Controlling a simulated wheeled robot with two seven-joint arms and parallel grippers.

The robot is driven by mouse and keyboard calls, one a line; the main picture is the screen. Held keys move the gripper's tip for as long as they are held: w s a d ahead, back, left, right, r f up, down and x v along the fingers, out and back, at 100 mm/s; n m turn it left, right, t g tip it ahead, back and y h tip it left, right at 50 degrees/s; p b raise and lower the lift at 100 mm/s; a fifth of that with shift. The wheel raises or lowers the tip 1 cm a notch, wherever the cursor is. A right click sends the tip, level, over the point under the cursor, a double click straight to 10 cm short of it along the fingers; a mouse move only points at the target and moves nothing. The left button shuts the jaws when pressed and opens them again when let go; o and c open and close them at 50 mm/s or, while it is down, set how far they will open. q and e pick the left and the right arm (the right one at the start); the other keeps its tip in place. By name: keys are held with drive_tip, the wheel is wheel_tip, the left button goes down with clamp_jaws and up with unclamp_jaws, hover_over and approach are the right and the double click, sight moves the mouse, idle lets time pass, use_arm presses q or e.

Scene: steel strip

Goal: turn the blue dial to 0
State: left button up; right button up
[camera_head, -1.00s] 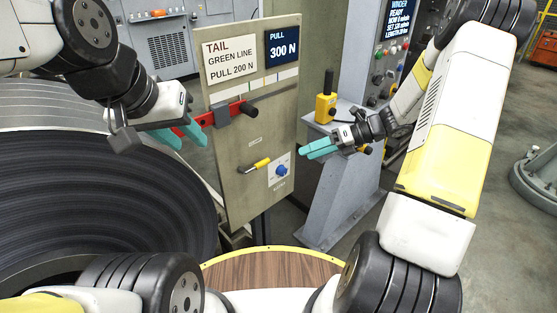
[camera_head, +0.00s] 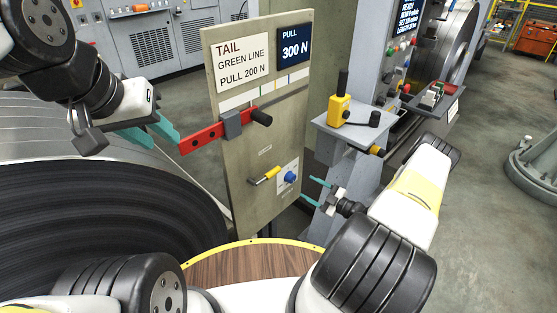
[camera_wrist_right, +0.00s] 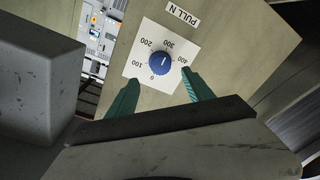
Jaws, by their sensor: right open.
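The blue dial (camera_head: 290,177) sits on a white scale plate low on the upright panel (camera_head: 270,130). In the right wrist view the dial (camera_wrist_right: 158,61) shows upside down, with marks from 0 to 400. Its white pointer line appears to lie between 200 and 300. My right gripper (camera_head: 314,190) is open just right of the dial, apart from it. Its teal fingers (camera_wrist_right: 160,92) show below the dial in the wrist view, with nothing between them.
A yellow-handled lever (camera_head: 265,175) is just left of the dial. A sign above reads PULL 300 N (camera_head: 294,48). A grey pedestal with a yellow control box (camera_head: 340,111) stands right of the panel. A large steel coil (camera_head: 80,170) fills the left.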

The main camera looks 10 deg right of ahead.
sight(294, 179)
drive_tip(key=x, duration=0.8)
drive_tip(key=shift+f, duration=0.1)
clamp_jaws()
